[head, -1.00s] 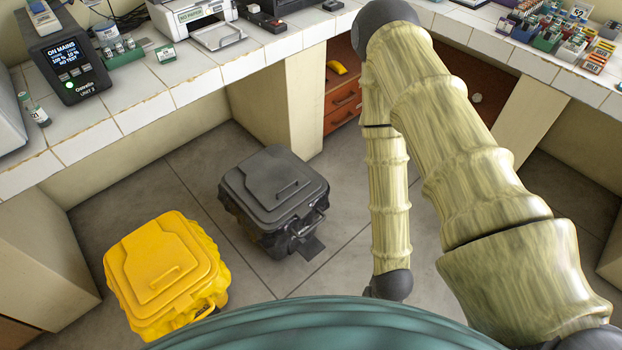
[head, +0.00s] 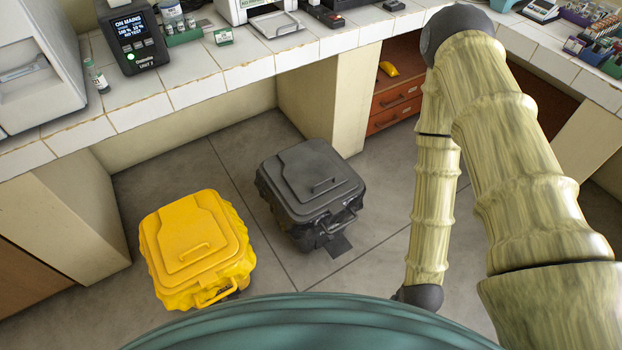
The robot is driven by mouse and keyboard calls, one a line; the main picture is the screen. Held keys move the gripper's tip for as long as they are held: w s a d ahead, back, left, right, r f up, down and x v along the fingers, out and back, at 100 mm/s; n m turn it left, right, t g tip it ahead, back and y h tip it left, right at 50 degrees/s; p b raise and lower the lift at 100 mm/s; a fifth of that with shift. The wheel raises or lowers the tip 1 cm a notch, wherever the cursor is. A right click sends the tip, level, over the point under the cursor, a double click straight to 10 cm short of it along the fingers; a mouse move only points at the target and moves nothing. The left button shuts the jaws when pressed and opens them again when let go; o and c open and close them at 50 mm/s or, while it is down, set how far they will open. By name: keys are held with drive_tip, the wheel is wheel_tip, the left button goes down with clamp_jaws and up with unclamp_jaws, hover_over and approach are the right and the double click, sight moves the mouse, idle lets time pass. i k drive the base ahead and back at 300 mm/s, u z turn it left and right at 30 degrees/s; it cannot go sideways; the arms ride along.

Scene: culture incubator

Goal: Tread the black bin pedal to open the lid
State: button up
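The black bin (head: 312,190) stands on the grey floor, a little right of the middle in the head view. Its lid (head: 305,165) is closed, with a handle on top. Its pedal (head: 339,246) is a flat dark plate low at the front right, just above the floor. My arm hangs to the right of the bin, apart from it. My gripper is not visible; the arm's lowest visible part is a dark joint near the bottom edge.
A yellow bin (head: 197,247), lid closed, stands left of the black bin. A white-tiled counter (head: 196,92) with lab devices runs behind. A red drawer unit (head: 397,103) with a yellow item sits beneath it. Floor in front of the pedal is clear.

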sight(337, 246)
drive_tip(key=z, duration=1.55)
drive_tip(key=k, duration=0.9)
drive_tip(key=u, duration=1.4)
drive_tip(key=i, duration=0.5)
drive_tip(key=z, duration=0.05)
